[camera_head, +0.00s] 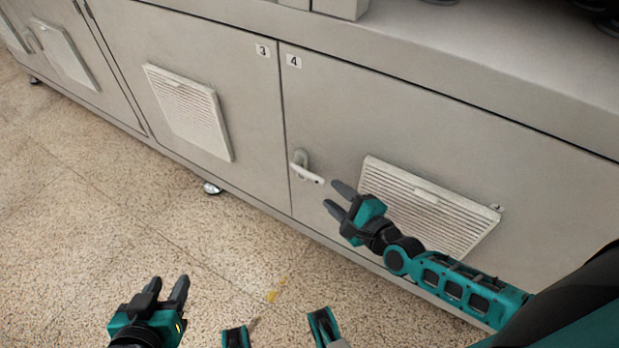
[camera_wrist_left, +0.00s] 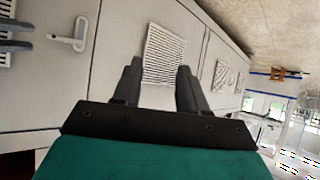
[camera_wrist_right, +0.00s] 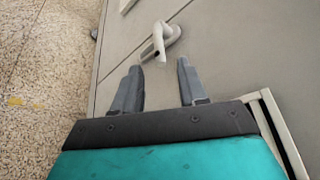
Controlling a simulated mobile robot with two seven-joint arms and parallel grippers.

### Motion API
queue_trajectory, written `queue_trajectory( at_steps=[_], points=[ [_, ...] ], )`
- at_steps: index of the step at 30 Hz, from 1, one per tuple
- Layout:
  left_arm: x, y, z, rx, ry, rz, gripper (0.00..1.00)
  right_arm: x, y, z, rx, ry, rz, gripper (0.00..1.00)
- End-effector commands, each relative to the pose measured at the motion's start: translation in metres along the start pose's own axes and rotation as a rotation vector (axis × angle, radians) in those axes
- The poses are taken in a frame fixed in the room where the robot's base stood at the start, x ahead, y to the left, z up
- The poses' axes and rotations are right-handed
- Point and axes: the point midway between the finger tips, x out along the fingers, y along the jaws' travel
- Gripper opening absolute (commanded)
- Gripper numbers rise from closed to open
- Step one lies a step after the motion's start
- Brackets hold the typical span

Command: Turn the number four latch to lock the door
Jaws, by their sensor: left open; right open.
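The number four latch (camera_head: 307,172) is a pale handle at the left edge of the grey door (camera_head: 335,110) labelled 4 (camera_head: 294,61). Its lever points to the right and slightly down in the head view. My right gripper (camera_head: 335,199) is open and empty, just right of and below the latch, apart from it. In the right wrist view the latch (camera_wrist_right: 160,42) lies ahead of the open fingers (camera_wrist_right: 157,85). My left gripper (camera_head: 168,289) is open and empty over the floor at lower left. The latch also shows in the left wrist view (camera_wrist_left: 73,36).
A louvred vent (camera_head: 430,205) is on door four, behind my right arm. Door three (camera_head: 225,60) has its own vent (camera_head: 187,112). A cabinet foot (camera_head: 211,188) touches the speckled floor (camera_head: 90,210), which is clear in front. A ledge (camera_head: 480,60) runs above the doors.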

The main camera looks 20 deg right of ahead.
Motion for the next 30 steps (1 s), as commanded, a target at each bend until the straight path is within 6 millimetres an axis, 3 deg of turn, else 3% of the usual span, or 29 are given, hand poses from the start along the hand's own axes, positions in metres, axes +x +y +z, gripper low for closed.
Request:
queue_trajectory(
  at_steps=[6,12,18,27,30],
  points=[
    [0.008,0.001,0.013,-0.001,-0.012,0.005,0.42,0.05,0.002,-0.001,-0.002,-0.001,-0.003,0.42],
    [0.01,0.004,0.014,-0.006,-0.009,0.013,0.42,0.082,0.002,-0.001,-0.002,-0.001,-0.001,0.42],
    [0.012,0.009,0.014,-0.019,-0.014,0.019,0.42,0.096,0.001,0.0,-0.002,0.0,0.001,0.42],
    [0.012,0.009,0.012,-0.018,-0.01,0.021,0.42,0.098,0.001,0.0,-0.003,0.0,0.002,0.42],
    [0.012,0.009,0.012,-0.017,-0.009,0.02,0.42,0.098,0.001,0.0,-0.003,0.0,0.002,0.34]
  ],
)
